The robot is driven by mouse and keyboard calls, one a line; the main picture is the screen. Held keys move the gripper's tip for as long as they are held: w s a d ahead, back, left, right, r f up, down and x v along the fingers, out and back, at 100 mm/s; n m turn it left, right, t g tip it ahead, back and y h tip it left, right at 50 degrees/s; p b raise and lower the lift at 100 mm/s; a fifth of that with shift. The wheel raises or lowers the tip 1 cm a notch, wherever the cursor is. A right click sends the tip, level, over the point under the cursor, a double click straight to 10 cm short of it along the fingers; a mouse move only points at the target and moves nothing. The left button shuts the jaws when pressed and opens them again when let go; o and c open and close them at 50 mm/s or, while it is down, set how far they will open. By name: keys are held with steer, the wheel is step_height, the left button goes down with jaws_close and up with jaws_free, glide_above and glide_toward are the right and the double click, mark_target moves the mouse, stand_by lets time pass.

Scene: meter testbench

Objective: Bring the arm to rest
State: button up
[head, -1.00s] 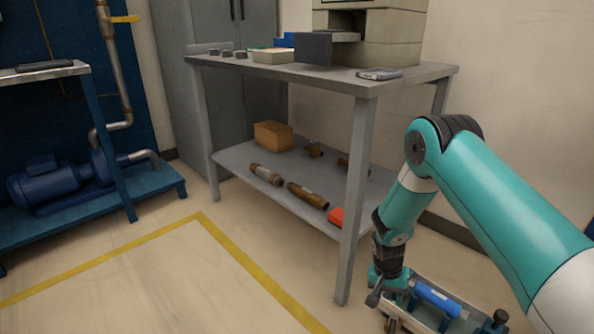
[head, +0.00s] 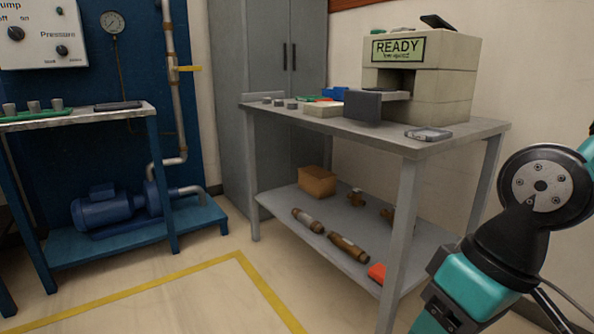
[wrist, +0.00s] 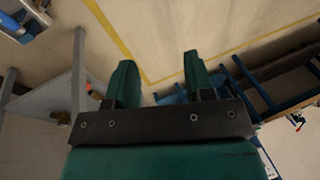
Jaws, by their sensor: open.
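My gripper (wrist: 160,82) shows in the wrist view with its two green fingers apart and nothing between them. Beyond the fingers are the floor and a yellow floor line. In the head view my teal arm (head: 470,295) is at the right edge, in front of the right side of the grey workbench. The gripper itself is out of the head view, below the frame.
The grey workbench (head: 390,138) holds a testbench block with a READY display (head: 398,48) and a small flat device (head: 428,134). Its lower shelf carries a box (head: 317,181) and pipe pieces. A blue pump bench (head: 165,235) stands left. Marked floor (head: 160,300) between is clear.

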steer(key=s+r+p, duration=0.1)
steer(key=r+p, duration=1.8)
steer(key=s+r+n+p, duration=0.1)
steer(key=s+r+p, duration=0.1)
steer(key=r+p, duration=1.7)
steer(key=shift+s+a+r, duration=0.25)
steer(key=shift+r, duration=0.4)
steer(key=shift+c, duration=0.6)
